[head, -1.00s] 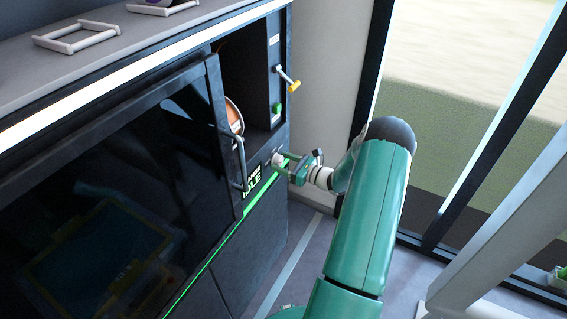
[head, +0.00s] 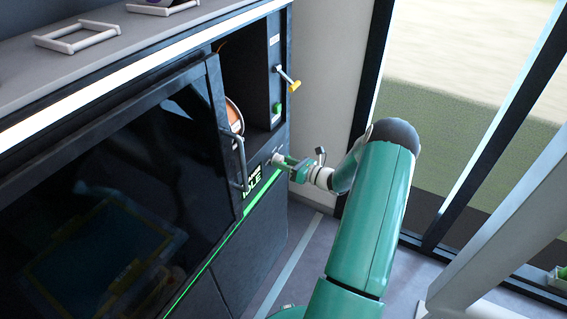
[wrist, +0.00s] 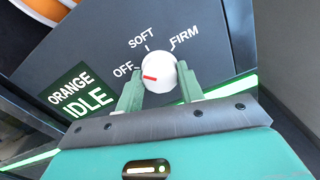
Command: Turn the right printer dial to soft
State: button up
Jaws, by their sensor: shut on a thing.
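The right printer dial is a white round knob (wrist: 162,72) on the dark printer front, with a red mark. The labels OFF, SOFT and FIRM run around it. The red mark points left, near OFF. My gripper (wrist: 159,84) is shut on the dial, one green finger on each side. In the head view my gripper (head: 284,161) reaches the printer's front right corner, and the dial is mostly hidden there by the fingers.
A display (wrist: 82,92) left of the dial reads ORANGE IDLE. A door handle (head: 239,162) stands close to the left of my gripper. A yellow-tipped lever (head: 288,80) and a green button (head: 278,108) sit above.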

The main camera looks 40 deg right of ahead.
jog(key=shift+m, duration=4.2)
jog(key=o, duration=1)
jog(key=v, duration=1.3)
jog(key=shift+s, duration=0.4)
